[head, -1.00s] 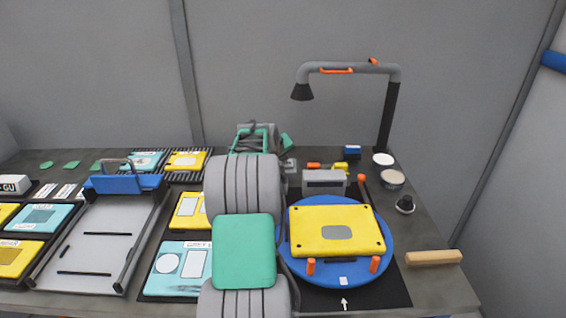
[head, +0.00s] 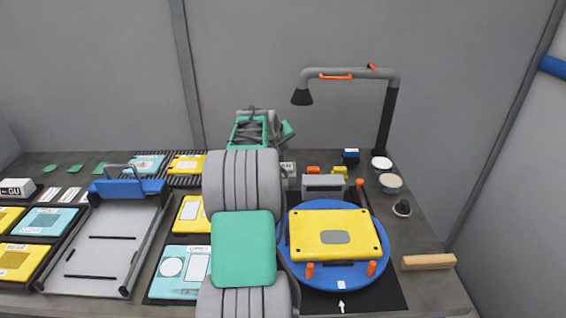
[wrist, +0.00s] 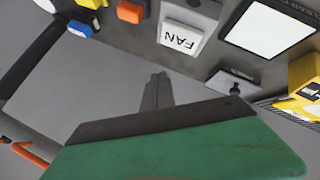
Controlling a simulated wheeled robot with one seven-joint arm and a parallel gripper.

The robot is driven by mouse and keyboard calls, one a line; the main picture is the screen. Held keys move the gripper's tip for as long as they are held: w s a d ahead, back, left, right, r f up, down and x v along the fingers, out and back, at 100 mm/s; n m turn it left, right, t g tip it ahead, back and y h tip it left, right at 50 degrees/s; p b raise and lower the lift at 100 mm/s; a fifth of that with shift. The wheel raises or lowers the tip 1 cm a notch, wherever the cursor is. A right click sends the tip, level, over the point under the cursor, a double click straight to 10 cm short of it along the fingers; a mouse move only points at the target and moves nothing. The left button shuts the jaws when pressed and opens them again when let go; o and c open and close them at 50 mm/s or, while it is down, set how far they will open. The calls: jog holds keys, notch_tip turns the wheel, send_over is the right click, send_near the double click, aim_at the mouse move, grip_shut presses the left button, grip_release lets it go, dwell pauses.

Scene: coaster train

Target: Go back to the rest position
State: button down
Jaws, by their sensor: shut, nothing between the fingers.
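My arm (head: 243,250) stands upright in the middle of the head view, with its green and grey wrist end (head: 250,130) raised at the far side of the table. The fingertips are hidden in the head view. In the wrist view my gripper (wrist: 158,82) shows as two grey fingers close together beyond the green housing. It is shut and empty. The fingers are apart from a white block marked FAN (wrist: 183,38).
A yellow plate (head: 335,234) lies on a blue round turntable (head: 385,250) right of my arm. A lamp (head: 345,74) arches behind it. A grey tray with a blue handle (head: 128,188) and several yellow and blue cards lie left. A wooden bar (head: 428,262) lies at the right edge.

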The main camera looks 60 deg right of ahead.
jog(key=shift+r, duration=0.5)
jog(key=w+a+r+n+t+y, duration=0.2)
jog(key=w+a, duration=0.8)
jog(key=a, duration=0.4)
jog(key=w+a+n+t+y, duration=0.1)
jog(key=w+a, duration=0.1)
jog(key=a, duration=0.9)
jog(key=w+a+n+y, duration=0.1)
jog(key=w+a+y, duration=0.15)
jog(key=a, duration=0.85)
jog(key=s+a+f+n+y, duration=0.1)
jog(key=s+a, duration=0.3)
jog(key=a, duration=0.5)
jog(key=s+a+f+n+y, duration=0.1)
jog(key=s+a, duration=0.3)
jog(key=a, duration=0.6)
jog(key=s+a+f+n+y, duration=0.1)
jog(key=s+a+f, duration=0.2)
jog(key=a, duration=0.6)
jog(key=shift+s+a+f+g, duration=0.15)
jog(key=shift+s+g, duration=0.25)
jog(key=shift+s, duration=0.1)
